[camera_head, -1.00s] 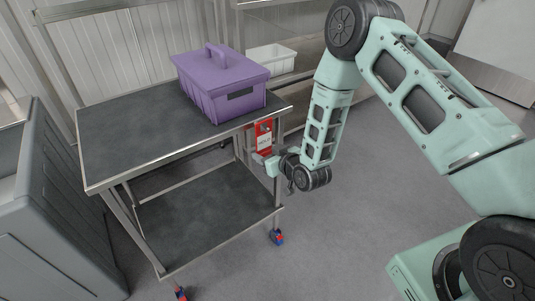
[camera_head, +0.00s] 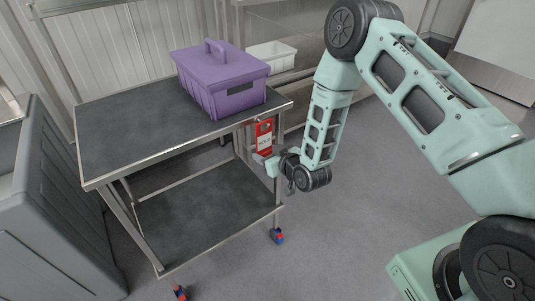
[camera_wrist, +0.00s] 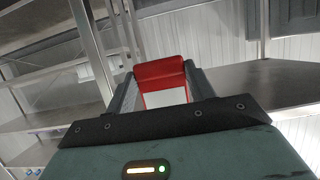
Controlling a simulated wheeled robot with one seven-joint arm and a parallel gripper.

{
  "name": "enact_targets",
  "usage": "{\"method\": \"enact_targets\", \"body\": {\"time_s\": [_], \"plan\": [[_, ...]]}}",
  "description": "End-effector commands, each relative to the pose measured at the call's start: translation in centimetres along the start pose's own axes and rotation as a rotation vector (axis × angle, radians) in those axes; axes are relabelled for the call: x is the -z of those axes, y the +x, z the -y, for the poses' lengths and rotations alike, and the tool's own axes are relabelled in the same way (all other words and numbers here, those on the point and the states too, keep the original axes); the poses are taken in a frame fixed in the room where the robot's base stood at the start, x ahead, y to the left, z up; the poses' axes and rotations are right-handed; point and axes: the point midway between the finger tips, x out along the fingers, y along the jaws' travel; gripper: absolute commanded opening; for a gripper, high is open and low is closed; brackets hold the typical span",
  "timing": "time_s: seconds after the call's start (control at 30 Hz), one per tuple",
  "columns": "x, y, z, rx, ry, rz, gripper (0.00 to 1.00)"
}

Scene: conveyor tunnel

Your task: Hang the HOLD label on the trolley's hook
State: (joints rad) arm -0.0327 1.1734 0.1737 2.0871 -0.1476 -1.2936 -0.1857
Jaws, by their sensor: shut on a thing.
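The red HOLD label (camera_head: 264,137) with a white panel is upright beside the near right corner of the trolley (camera_head: 140,150), just below its top edge. My gripper (camera_head: 268,158) is shut on the label's lower part. In the wrist view the red label (camera_wrist: 160,72) stands between the two fingers of my gripper (camera_wrist: 163,85). The hook cannot be made out in either view, and I cannot tell whether the label touches it.
A purple caddy (camera_head: 220,82) stands on the trolley's top at the far right. A white bin (camera_head: 270,58) sits behind it. A grey container (camera_head: 65,200) stands close on the trolley's left. The floor (camera_head: 335,235) right of the trolley is clear.

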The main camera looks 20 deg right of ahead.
Motion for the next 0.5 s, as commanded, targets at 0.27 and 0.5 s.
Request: {"method": "enact_targets", "body": {"time_s": [0.27,0.5], "plan": [[-0.04,-0.02,0.0,0.0,0.0,0.001,0.79],[-0.1,-0.52,0.0,0.0,0.0,0.003,0.79]]}}
